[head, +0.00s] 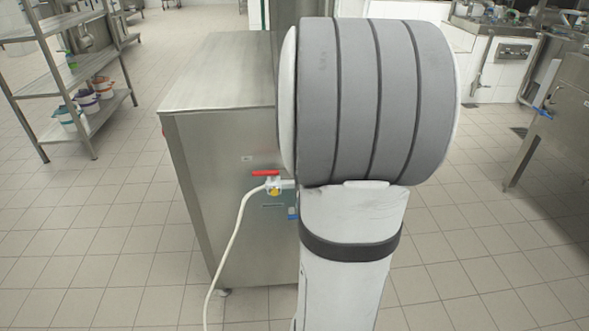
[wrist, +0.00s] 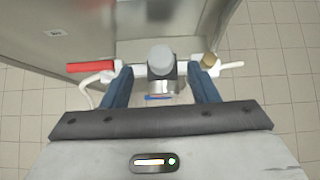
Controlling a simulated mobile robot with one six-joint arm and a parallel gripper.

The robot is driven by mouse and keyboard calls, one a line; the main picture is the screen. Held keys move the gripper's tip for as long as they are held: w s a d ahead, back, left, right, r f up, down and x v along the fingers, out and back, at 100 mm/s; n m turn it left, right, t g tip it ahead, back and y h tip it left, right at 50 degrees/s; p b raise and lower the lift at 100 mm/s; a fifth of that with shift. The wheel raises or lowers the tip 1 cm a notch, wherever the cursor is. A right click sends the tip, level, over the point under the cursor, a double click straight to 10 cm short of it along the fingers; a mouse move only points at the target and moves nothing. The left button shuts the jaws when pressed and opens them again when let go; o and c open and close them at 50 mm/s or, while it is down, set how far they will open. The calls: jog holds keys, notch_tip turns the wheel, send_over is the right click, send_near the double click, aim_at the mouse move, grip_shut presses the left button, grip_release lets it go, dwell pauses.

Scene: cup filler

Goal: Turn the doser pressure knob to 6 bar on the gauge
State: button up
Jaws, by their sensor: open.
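In the wrist view, my gripper (wrist: 159,72) is open, with its two blue fingers spread wide. A rounded grey knob (wrist: 160,55) shows in line with the gap, apart from both fingers. It sits on a dark and metallic fitting (wrist: 160,87) that also lies between the fingers. I cannot tell how far the fingers are from the knob in depth. No gauge dial can be read in either view. In the head view, my arm hides the knob and gripper.
A steel cabinet (head: 230,75) stands behind the fittings. A red valve handle (head: 265,172) with a white hose (head: 232,232) sticks out from it; the handle (wrist: 90,67) is left of my fingers. A brass piece (wrist: 209,60) is close by the right finger. A shelf rack (head: 85,65) stands far left.

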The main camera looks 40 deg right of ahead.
jog(key=b+x, duration=0.2)
jog(key=x, duration=0.2)
jog(key=shift+w+d+f, duration=0.1)
jog(key=shift+w+f, duration=0.05)
jog(key=shift+f, duration=0.25)
jog(key=shift+w+d+f+b, duration=0.3)
jog(key=shift+w+f+b, duration=0.1)
jog(key=shift+w, duration=0.1)
jog(key=shift+c, duration=0.2)
jog(key=c, duration=0.9)
jog(key=shift+a, duration=0.15)
jog(key=shift+c, duration=0.2)
jog(key=shift+r+p, duration=0.1)
jog(key=shift+p, duration=0.2)
